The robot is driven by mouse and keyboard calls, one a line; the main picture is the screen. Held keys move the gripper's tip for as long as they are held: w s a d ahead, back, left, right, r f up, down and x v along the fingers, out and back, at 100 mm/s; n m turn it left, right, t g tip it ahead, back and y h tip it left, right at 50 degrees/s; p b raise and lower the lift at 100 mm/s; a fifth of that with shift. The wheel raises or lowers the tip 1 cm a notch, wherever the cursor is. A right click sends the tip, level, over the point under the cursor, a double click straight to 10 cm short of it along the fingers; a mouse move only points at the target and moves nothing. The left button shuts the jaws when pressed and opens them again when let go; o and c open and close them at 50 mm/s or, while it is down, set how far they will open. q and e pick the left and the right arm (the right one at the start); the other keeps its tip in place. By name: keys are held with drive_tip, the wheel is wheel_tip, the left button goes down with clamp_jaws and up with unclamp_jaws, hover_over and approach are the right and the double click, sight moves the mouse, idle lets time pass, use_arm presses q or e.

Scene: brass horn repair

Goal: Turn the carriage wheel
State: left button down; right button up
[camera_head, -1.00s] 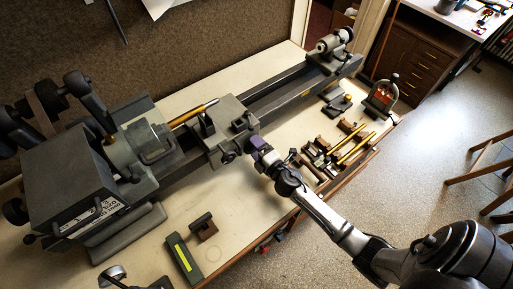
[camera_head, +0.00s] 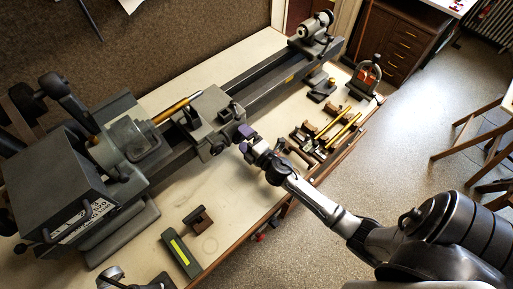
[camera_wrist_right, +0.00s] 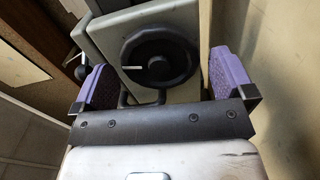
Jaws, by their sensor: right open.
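The carriage wheel (camera_wrist_right: 160,58) is a round black handwheel with a light mark on its face. It sits on the grey front of the lathe carriage (camera_head: 208,113). In the head view the wheel (camera_head: 217,148) is small, at the carriage's front edge. My right gripper (camera_head: 246,132) is just right of it in that picture. In the right wrist view the open gripper (camera_wrist_right: 165,88) has its purple pads spread on both sides of the wheel, with visible gaps to it. My left gripper is not clearly in view.
The lathe bed (camera_head: 270,80) runs to the tailstock (camera_head: 312,38) at the back right. Wooden-handled tools and brass rods (camera_head: 335,125) lie right of my gripper. A green block with a yellow strip (camera_head: 181,255) lies in front.

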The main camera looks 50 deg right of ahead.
drive_tip(key=s+b, duration=0.1)
drive_tip(key=s, duration=1.2)
drive_tip(key=shift+a, duration=0.45)
drive_tip(key=shift+s, duration=0.1)
